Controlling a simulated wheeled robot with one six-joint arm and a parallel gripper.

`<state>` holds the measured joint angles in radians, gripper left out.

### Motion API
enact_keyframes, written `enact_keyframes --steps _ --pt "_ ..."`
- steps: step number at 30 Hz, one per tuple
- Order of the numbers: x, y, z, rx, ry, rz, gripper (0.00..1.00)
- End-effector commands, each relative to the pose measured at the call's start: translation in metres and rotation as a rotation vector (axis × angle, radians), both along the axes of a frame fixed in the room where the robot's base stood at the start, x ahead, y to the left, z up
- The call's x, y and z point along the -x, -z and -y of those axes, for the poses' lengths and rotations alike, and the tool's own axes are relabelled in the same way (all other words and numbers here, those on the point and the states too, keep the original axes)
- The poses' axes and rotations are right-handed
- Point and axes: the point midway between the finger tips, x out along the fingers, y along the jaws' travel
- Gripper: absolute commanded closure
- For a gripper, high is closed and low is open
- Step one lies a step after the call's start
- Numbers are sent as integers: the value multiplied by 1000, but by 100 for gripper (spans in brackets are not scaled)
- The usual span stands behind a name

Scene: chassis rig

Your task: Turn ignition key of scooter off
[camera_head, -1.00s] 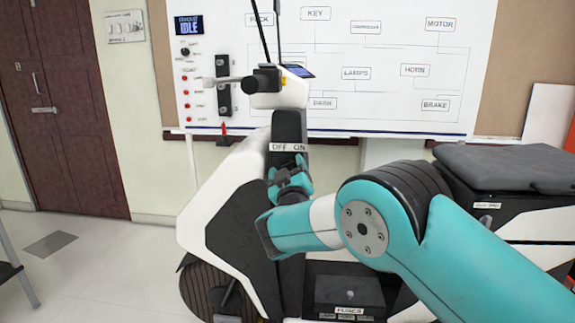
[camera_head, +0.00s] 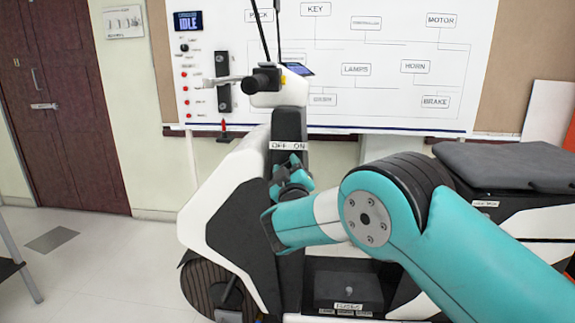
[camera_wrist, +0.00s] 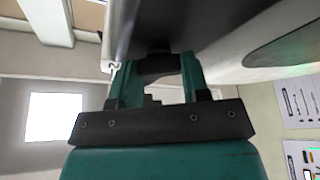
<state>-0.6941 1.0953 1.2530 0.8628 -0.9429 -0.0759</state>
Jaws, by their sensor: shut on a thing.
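The scooter (camera_head: 235,195) stands in front of me, white and black, with its handlebar to the left. Its dark front column (camera_head: 288,128) carries a white OFF / ON label (camera_head: 288,146). My gripper (camera_head: 291,166) is at the column just below this label. In the wrist view my gripper (camera_wrist: 155,68) has its two teal fingers around a dark block-like piece (camera_wrist: 158,65) against the scooter's dark panel, shut on it. This is where the ignition key sits, but the key's own shape and angle are hidden by the fingers.
A wall board with labelled boxes (camera_head: 355,70) stands behind the scooter, with a small screen reading IDLE (camera_head: 188,21). The scooter's dark seat (camera_head: 505,167) is at the right. A fuse box (camera_head: 348,290) sits low in front.

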Motion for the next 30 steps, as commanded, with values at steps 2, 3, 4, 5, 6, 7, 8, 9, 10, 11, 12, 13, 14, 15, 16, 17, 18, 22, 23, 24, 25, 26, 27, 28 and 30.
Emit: enact_keyframes --steps 2,3,4,5,6,7,8,9,10,11,12,13,14,15,16,17,18,22,23,24,25,26,27,28,30 --pt "0 -5 1 51 -1 -3 81" --pt "0 -6 1 84 0 -5 81" --pt "0 -6 1 109 0 -6 81" --pt "0 -7 1 135 -1 -6 81" --pt "0 -7 1 171 -1 -8 81" --pt "0 -8 1 199 -1 -9 81" --pt "0 -8 1 227 -1 -10 81" --pt "0 -8 1 265 -1 -11 81" --pt "0 -8 1 294 -1 -12 81" --pt "0 -8 1 321 -1 -13 81" --pt "0 -8 2 360 -1 -15 81" --pt "0 -8 1 388 -1 -16 81" --pt "0 -8 1 416 -2 -17 81" --pt "0 -9 1 454 -1 -18 81" --pt "0 -9 1 481 -2 -18 81" --pt "0 -9 1 509 -2 -19 81" --pt "0 -8 1 545 -2 -20 81" --pt "0 -7 1 655 -2 -24 81" --pt "0 -7 1 680 -1 -24 81" --pt "0 -6 1 710 -3 -25 81" --pt "0 -6 1 732 -2 -25 81" --pt "0 -6 1 752 -2 -26 81" --pt "0 -6 1 778 -2 -26 81" --pt "0 -5 1 797 -3 -27 81" --pt "0 -5 1 837 -1 -28 81"
